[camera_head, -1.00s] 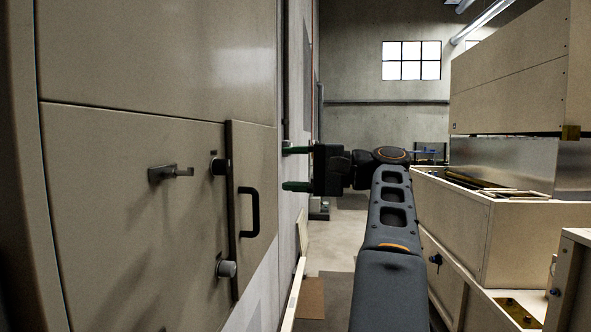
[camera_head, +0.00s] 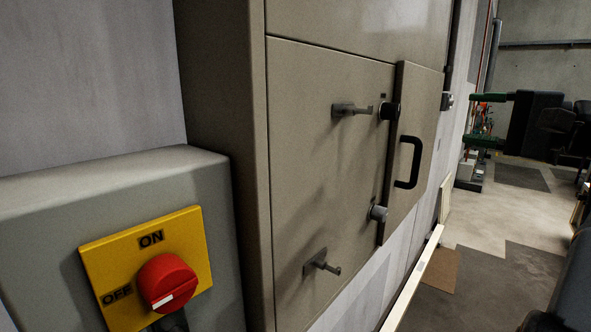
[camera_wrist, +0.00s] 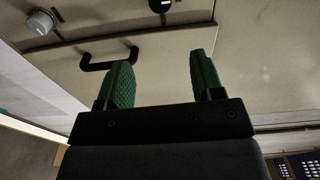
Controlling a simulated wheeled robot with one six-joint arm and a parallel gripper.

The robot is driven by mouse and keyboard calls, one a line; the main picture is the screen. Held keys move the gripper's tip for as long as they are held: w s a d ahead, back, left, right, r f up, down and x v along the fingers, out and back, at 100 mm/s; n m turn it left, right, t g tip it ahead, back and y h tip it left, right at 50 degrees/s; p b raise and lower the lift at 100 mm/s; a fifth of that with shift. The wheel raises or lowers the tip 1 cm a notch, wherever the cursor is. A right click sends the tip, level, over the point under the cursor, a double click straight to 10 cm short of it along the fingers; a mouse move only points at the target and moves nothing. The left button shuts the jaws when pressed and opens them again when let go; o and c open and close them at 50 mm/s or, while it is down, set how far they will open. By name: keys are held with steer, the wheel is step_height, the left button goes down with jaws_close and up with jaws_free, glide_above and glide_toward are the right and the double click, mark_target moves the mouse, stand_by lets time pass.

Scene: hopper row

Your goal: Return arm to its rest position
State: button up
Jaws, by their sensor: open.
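My gripper (camera_head: 489,119) shows at the right of the head view, with its two green fingers apart and nothing between them. In the wrist view my gripper (camera_wrist: 162,85) also has its green fingers spread, with the beige cabinet front behind them. The beige cabinet (camera_head: 315,190) carries a panel with a black handle (camera_head: 416,162). The handle also shows in the wrist view (camera_wrist: 97,62), just left of the fingers. In the head view the fingers are to the right of the handle, apart from it. Part of my arm is cut off at the right edge.
A grey box with a yellow plate (camera_head: 110,262) and a red rotary switch (camera_head: 167,281), marked ON and OFF, stands at left. Grey latches (camera_head: 352,110) and pegs (camera_head: 322,264) stick out from the cabinet. Floor (camera_head: 490,215) is open at right, beside a pale rail (camera_head: 414,282).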

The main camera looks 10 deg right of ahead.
steer(key=w+d+f+m+g+h, duration=0.1)
steer(key=w+d+f+m+h, duration=0.15)
steer(key=f, duration=0.45)
steer(key=w+d+f+m+h, duration=0.1)
steer(key=d+f+m+h, duration=0.2)
steer(key=f, duration=0.4)
steer(key=a+f+n+g+h+p, duration=0.1)
steer(key=a+f+n+g+h, duration=0.3)
steer(key=f, duration=0.7)
steer(key=s+a+f+n+g, duration=0.1)
steer(key=s+a+f+n, duration=0.2)
steer(key=a+f, duration=0.2)
steer(key=s+a+f+n+g+h+p, duration=0.1)
steer(key=s+a+f+n, duration=0.3)
steer(key=a, duration=0.5)
steer(key=s+a+f+n+g+h+p, duration=0.1)
steer(key=s+a+f+n+g, duration=0.2)
steer(key=a+f, duration=0.3)
steer(key=shift+s+a+f+n, duration=0.2)
steer(key=shift+s+a+n, duration=0.1)
steer(key=shift+a+n, duration=0.3)
steer(key=shift+c, duration=0.2)
